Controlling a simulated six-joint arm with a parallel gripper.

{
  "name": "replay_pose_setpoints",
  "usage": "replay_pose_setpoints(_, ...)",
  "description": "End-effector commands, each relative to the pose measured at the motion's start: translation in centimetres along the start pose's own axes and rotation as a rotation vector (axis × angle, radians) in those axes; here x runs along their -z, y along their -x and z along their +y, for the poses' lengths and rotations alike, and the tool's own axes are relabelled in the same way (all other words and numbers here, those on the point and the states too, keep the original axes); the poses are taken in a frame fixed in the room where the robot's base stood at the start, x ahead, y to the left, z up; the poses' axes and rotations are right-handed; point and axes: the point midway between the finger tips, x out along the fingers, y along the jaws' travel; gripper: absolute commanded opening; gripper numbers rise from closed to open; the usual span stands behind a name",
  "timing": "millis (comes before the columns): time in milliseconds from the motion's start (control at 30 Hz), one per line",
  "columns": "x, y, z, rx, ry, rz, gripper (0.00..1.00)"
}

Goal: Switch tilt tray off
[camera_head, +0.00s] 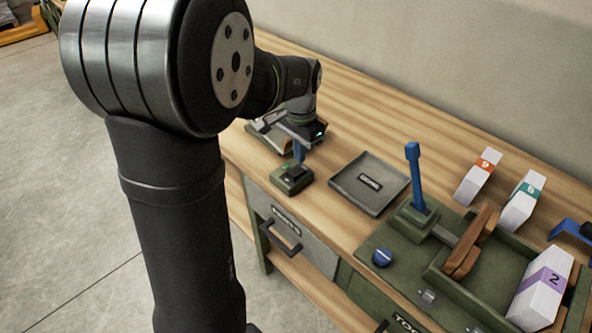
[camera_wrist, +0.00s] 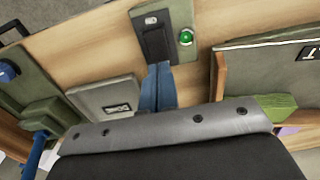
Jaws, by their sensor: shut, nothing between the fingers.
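The switch box (camera_head: 292,178) is small and dark green, near the front edge of the bench. In the wrist view the switch box (camera_wrist: 149,14) carries a black rocker switch (camera_wrist: 155,38) and a bright green lamp (camera_wrist: 186,37). My gripper (camera_head: 299,158) has blue fingers, shut and empty, pointing down just behind the switch box. In the wrist view the fingertips of my gripper (camera_wrist: 158,66) are close to the rocker's end; I cannot tell whether they touch. A tilted green tray (camera_head: 262,138) stands behind my gripper, partly hidden by it; this tray (camera_wrist: 232,72) also shows at right in the wrist view.
A flat grey labelled tray (camera_head: 345,183) lies right of the switch box. Further right are a green fixture with an upright blue lever (camera_head: 415,175), a blue knob (camera_head: 382,258), a wooden piece (camera_head: 470,245) and banded paper stacks (camera_head: 540,290). A drawer (camera_head: 310,248) is below.

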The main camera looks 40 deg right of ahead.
Motion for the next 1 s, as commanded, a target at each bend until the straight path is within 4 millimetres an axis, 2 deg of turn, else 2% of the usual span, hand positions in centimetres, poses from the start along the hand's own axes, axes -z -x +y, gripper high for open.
replay_pose_setpoints(300,0.0,2.6,0.0,0.001,0.0,0.002,0.0)
replay_pose_setpoints(500,0.0,3.6,0.0,0.0,0.0,0.0,0.0)
replay_pose_setpoints(833,0.0,3.7,0.0,0.0,0.0,0.0,0.0)
replay_pose_setpoints(1000,0.0,2.4,0.0,-0.001,0.0,-0.002,0.0)
